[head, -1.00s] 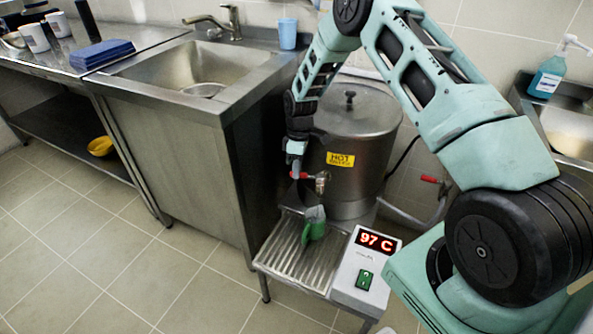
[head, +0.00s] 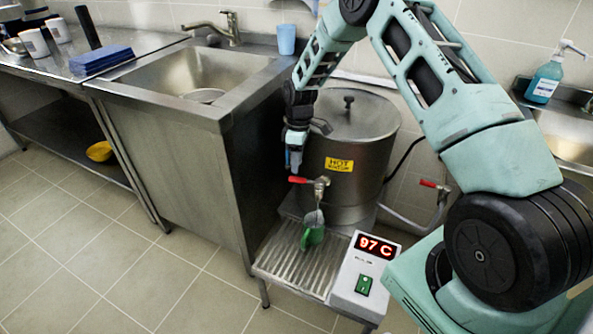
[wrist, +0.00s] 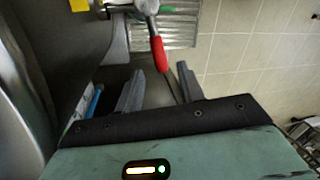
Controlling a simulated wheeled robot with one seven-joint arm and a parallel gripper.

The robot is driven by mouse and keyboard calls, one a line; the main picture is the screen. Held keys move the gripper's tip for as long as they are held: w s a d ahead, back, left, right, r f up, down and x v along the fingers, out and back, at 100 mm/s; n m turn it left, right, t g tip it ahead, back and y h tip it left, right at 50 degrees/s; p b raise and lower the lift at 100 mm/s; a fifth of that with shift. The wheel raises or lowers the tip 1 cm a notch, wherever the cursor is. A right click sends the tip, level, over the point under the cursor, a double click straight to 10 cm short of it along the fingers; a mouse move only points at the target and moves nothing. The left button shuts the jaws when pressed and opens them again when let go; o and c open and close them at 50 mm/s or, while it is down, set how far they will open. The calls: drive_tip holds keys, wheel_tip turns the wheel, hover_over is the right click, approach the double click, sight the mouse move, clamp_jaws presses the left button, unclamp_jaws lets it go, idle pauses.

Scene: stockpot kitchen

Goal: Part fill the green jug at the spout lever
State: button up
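The green jug (head: 312,238) stands upright on the ribbed drip tray (head: 283,261), below the spout of the steel hot-water pot (head: 352,185). A pale streak shows between the spout (head: 320,188) and the jug's grey mouth; I cannot tell if it is running water. The spout's red lever (head: 299,180) points left and also shows in the wrist view (wrist: 160,53). My gripper (head: 293,172) is just above the lever's red end. In the wrist view my gripper (wrist: 161,75) has its fingers apart, with the lever's end seen between them. The water level is hidden.
A control box (head: 365,273) reading 97 C stands right of the tray. A sink cabinet (head: 190,150) stands close on the left. A second red-handled valve (head: 430,184) is right of the pot. A blue cup (head: 286,38) stands behind the sink. The floor in front is clear.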

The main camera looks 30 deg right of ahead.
wheel_tip(320, 180, up, 13)
drive_tip(key=w+d, duration=0.1)
drive_tip(key=shift+w+d+f, duration=0.15)
drive_tip(key=shift+w+d, duration=0.25)
drive_tip(key=shift+a+f, duration=0.1)
drive_tip(key=shift+f, duration=0.05)
drive_tip(key=c, duration=0.5)
drive_tip(key=s+a+f+n+h+b, duration=0.1)
drive_tip(key=s+f, duration=0.1)
drive_tip(key=s+a+f+n+g+h+b, duration=0.1)
drive_tip(key=s+a+f+h+b, duration=0.1)
drive_tip(key=s+f, duration=0.1)
drive_tip(key=s+a+f+g+h+b, duration=0.1)
drive_tip(key=s+f+b, duration=0.1)
drive_tip(key=f, duration=0.1)
drive_tip(key=shift+s+a+f+n+h, duration=0.2)
drive_tip(key=shift+s+f+n+h, duration=0.1)
drive_tip(key=shift+n+h, duration=0.1)
clamp_jaws()
drive_tip(key=n+t+h+b, duration=0.8)
drive_tip(key=n+t+b, duration=0.6)
drive_tip(key=n+t, duration=0.1)
approach(297, 181)
drive_tip(key=b+x, duration=0.4)
drive_tip(key=x, duration=0.3)
